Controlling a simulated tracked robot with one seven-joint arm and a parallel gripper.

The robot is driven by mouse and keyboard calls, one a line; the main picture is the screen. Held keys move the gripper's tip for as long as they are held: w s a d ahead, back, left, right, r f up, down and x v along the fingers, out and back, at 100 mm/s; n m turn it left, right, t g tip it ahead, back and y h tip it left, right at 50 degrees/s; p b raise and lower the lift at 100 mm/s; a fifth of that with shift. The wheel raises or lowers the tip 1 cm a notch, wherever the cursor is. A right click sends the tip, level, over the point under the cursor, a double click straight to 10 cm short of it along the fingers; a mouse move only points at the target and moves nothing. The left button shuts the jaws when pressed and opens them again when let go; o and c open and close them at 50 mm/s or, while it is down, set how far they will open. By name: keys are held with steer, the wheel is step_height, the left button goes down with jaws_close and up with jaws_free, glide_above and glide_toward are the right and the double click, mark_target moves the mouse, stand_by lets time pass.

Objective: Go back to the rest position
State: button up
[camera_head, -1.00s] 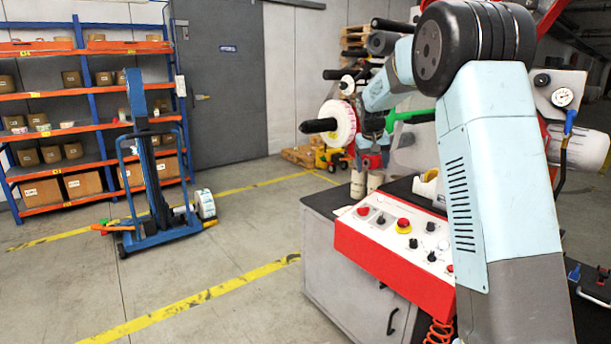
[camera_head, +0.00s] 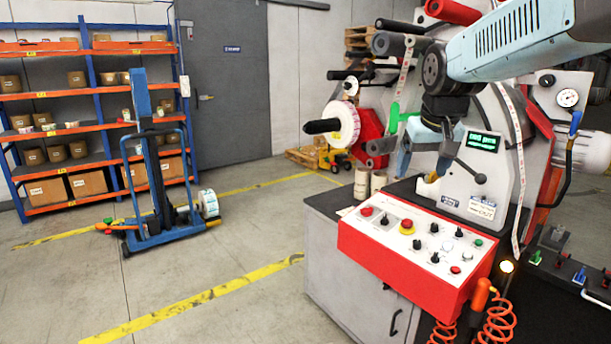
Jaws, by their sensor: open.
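My arm reaches in from the upper right, and its light blue link ends at a dark joint. My gripper (camera_head: 441,166) hangs below that joint, in front of the label rewinder (camera_head: 497,140). It is open and small in the picture, its fingers hard to make out against the machine, and I see nothing held in it. It is above the red control box (camera_head: 398,265) and to the right of the white label reel (camera_head: 343,122), apart from both.
The control box has several knobs and buttons on top. A lever with a ball knob (camera_head: 480,178) sticks out near my gripper. A blue lift trolley (camera_head: 158,190) stands left before an orange shelf rack (camera_head: 80,100). The floor between trolley and machine is clear.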

steer(key=s+f, duration=0.2)
steer(key=s, duration=0.7)
steer(key=s+f, duration=0.3)
steer(key=s, duration=0.6)
steer(key=shift+a+f+t, duration=0.3)
steer(key=shift+a+t, duration=0.05)
steer(key=shift+t, duration=0.05)
steer(key=shift+d, duration=0.1)
